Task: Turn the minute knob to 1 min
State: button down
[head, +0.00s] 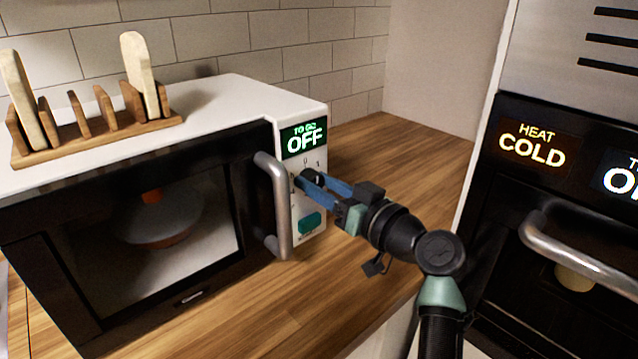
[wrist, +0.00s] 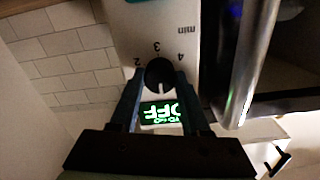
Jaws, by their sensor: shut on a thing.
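The minute knob (wrist: 159,73) is a round dark knob on the microwave's white control panel (head: 312,255). The wrist view shows it upside down, with the printed numbers 2, 3 and 4 around it. A faint pale mark on the knob points toward the display side. The green display (head: 304,139) above the knob reads OFF, and it also shows in the wrist view (wrist: 161,112). My gripper (head: 308,181) has its blue fingers shut on the knob, one on each side. In the head view the fingers hide much of the knob.
The microwave's metal door handle (head: 274,205) stands close to the left of my gripper. A green button (head: 310,222) lies below the knob. A wooden rack (head: 95,135) sits on top. An oven (head: 545,190) reading COLD stands at right. The wooden counter (head: 410,150) behind is clear.

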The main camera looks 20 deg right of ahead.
jog(key=m+p, duration=0.2)
jog(key=m, duration=0.4)
jog(key=shift+m+p, duration=0.3)
jog(key=shift+m, duration=0.1)
jog(key=m+p, duration=0.2)
jog(key=m, duration=0.2)
jog(key=shift+f+m, duration=0.1)
jog(key=shift+m, duration=0.2)
jog(key=shift+m+p, duration=0.3)
jog(key=shift+c, duration=1.9)
grip_release()
jog(key=shift+d, duration=0.1)
